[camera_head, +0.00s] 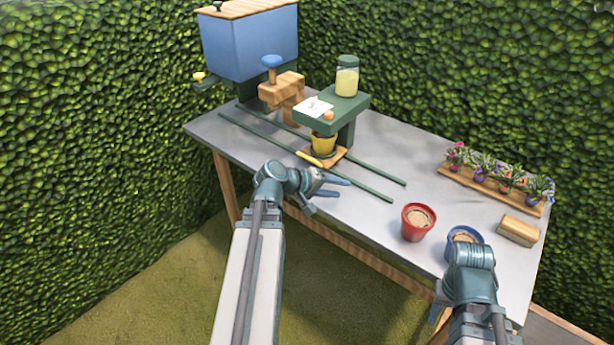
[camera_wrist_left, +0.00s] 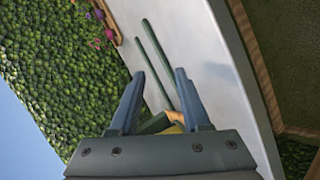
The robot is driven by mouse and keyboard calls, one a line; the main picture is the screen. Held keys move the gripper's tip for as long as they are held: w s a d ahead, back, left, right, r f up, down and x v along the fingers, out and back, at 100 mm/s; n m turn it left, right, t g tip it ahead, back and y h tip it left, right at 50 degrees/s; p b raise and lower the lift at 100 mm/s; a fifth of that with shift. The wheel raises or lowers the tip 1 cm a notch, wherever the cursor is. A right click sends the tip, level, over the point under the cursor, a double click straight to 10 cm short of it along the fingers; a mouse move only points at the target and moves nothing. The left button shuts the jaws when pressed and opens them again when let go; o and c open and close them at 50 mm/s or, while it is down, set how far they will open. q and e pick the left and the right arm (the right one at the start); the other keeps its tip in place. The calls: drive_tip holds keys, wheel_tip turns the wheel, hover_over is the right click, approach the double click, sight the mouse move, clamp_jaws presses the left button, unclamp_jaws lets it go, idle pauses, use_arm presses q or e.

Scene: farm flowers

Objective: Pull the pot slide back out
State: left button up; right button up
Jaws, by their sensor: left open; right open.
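The pot slide (camera_head: 337,156) is a wooden plate with a yellow handle (camera_head: 309,158) at its front left. It sits between two green rails, under the green stand (camera_head: 331,112), with a yellow pot (camera_head: 323,145) on it. My left gripper (camera_head: 341,187) is open and empty, just in front of the handle and apart from it. In the left wrist view, the left gripper (camera_wrist_left: 155,85) has its fingers spread, and a yellow piece (camera_wrist_left: 173,117) shows partly hidden behind its base. My right gripper (camera_head: 438,308) is low at the table's front right, largely hidden by its own arm.
A red pot (camera_head: 416,222) and a blue pot (camera_head: 463,235) stand at the front right. A flower tray (camera_head: 488,187) and a wooden block (camera_head: 518,230) lie behind them. A blue hopper (camera_head: 250,45) and a jar (camera_head: 346,77) stand at the back. The table's middle right is clear.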

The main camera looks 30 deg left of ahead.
sight(307, 158)
use_arm(q)
drive_tip(key=s+a+n+t+y+b, duration=0.2)
drive_tip(key=a+n+t+b, duration=0.1)
drive_tip(key=a, duration=0.6)
drive_tip(key=s+a+n+t+y+b, duration=0.2)
drive_tip(key=a+n+b, duration=0.15)
drive_tip(key=a, duration=0.55)
drive_tip(key=b+x, duration=0.2)
drive_tip(key=x, duration=1.2)
drive_tip(key=shift+d, duration=0.15)
use_arm(e)
wheel_tip(307, 158, down, 10)
drive_tip(key=shift+f, duration=0.15)
use_arm(q)
clamp_jaws()
